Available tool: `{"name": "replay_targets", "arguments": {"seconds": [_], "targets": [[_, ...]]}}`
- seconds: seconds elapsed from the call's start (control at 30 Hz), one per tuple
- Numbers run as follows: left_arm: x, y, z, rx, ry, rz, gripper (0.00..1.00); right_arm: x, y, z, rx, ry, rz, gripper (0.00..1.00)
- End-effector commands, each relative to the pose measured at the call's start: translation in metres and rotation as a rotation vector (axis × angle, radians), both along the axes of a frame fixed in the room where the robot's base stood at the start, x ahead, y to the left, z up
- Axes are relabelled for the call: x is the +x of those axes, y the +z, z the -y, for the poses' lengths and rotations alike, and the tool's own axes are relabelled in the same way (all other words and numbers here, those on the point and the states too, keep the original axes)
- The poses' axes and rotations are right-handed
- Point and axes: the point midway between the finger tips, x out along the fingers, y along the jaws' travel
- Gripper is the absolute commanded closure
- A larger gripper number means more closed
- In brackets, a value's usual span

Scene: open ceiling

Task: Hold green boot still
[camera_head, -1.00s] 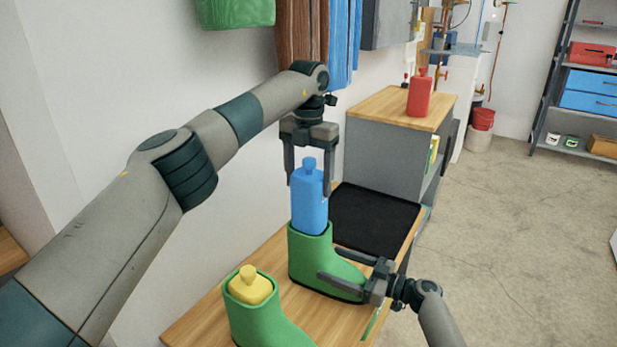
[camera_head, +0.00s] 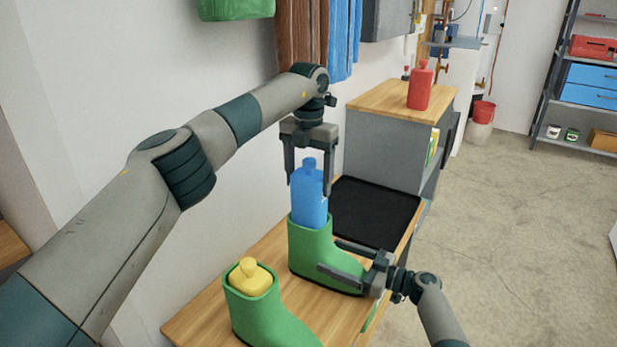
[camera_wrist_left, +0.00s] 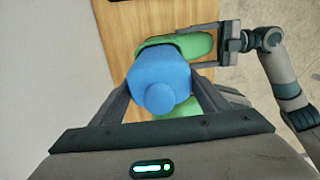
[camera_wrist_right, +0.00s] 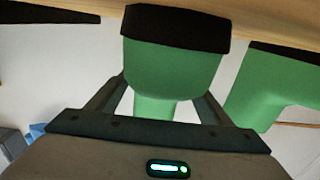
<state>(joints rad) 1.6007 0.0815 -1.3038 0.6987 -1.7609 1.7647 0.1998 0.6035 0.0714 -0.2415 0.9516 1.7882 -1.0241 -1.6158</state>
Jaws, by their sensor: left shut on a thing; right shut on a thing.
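A green boot (camera_head: 312,247) stands upright on the wooden bench, toe to the right. A blue bottle (camera_head: 309,205) stands in its opening, its upper part showing above the rim. My left gripper (camera_head: 308,190) is above the boot, shut on the bottle; the left wrist view shows its fingers on both sides of the blue bottle (camera_wrist_left: 158,80). My right gripper (camera_head: 338,260) is shut on the boot's foot, one finger on each side; the right wrist view shows the green toe (camera_wrist_right: 172,70) between the fingers. The bottle's lower part is hidden inside the boot.
A second green boot (camera_head: 265,315) with a yellow bottle (camera_head: 250,278) in it stands nearer on the bench (camera_head: 205,305). A black mat (camera_head: 375,212) lies behind. A red bottle (camera_head: 420,88) stands on a grey cabinet (camera_head: 385,150). Open floor lies to the right.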

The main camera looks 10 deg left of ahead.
Motion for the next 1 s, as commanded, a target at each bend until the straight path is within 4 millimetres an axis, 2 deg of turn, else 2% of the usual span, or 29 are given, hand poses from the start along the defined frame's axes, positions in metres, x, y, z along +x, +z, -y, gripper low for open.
{"name": "replay_targets", "arguments": {"seconds": [1.0], "targets": [[0.0,-0.021,0.0,0.0,0.0,0.0,0.67,0.0,0.0,0.0,0.0,0.0,0.0,0.62]]}}
